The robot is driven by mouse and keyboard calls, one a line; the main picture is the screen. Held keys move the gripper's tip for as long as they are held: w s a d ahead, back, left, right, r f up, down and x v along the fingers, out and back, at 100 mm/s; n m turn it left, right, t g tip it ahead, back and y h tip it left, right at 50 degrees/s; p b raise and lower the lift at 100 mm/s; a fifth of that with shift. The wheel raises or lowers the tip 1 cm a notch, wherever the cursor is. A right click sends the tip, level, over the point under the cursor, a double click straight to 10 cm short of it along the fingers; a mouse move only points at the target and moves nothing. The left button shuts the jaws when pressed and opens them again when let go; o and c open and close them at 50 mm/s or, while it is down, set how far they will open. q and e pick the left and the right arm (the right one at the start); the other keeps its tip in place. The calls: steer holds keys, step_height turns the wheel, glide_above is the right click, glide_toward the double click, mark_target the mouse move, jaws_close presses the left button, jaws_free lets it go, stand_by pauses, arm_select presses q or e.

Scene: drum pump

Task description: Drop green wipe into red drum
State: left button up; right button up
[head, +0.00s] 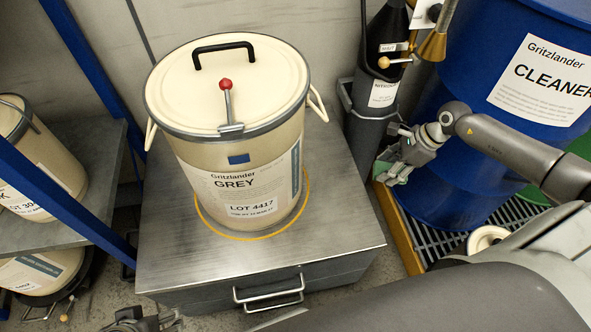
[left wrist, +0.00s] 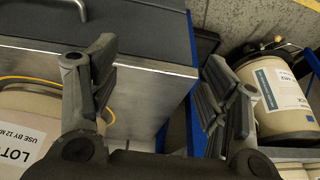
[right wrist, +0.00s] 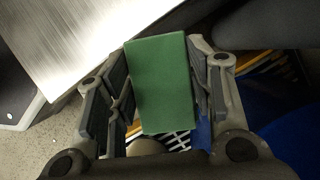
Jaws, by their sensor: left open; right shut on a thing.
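The green wipe (right wrist: 160,85) is a flat rectangle between the fingers of my right gripper (right wrist: 158,112), which is shut on it. In the head view my right gripper (head: 392,172) holds the wipe (head: 380,176) in front of the blue drum, above the edge of the grated pallet. My left gripper (left wrist: 155,95) is open and empty, beside the metal cabinet; its fingers also show at the bottom edge of the head view (head: 145,321). No red drum shows in any view.
A lidded cream drum (head: 240,190) labelled GREY stands on the metal cabinet (head: 165,260). A blue CLEANER drum (head: 470,110) stands on the grated pallet (head: 412,250), with a dark gas cylinder (head: 372,110) beside it. A shelf (head: 85,180) with cream drums is at the left.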

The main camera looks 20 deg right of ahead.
steer(key=b, duration=0.2)
glide_above(317, 173)
steer(key=d, duration=0.1)
steer(key=shift+s+d, duration=0.2)
steer(key=shift+s, duration=0.2)
steer(key=shift+a, duration=0.1)
step_height(317, 173, down, 3)
steer(key=shift+f+b, duration=0.1)
steer(key=shift+b, duration=0.3)
arm_select(q)
steer(key=w+d+r+t+h, duration=0.1)
steer(key=w+d+r+t, duration=0.1)
steer(key=w, duration=0.4)
steer(key=w+d+r+t, duration=0.2)
steer(key=w+r+t, duration=0.3)
steer(key=w, duration=0.1)
steer(key=shift+w+t+h, duration=0.15)
steer(key=shift+t+h, duration=0.15)
steer(key=shift+h, duration=0.1)
arm_select(e)
steer(key=shift+f, duration=0.15)
arm_select(q)
steer(key=shift+d, duration=0.1)
steer(key=shift+w+d+r, duration=0.1)
steer(key=shift+w+r, duration=0.1)
steer(key=shift+r, duration=0.05)
arm_select(e)
steer(key=shift+f, duration=0.1)
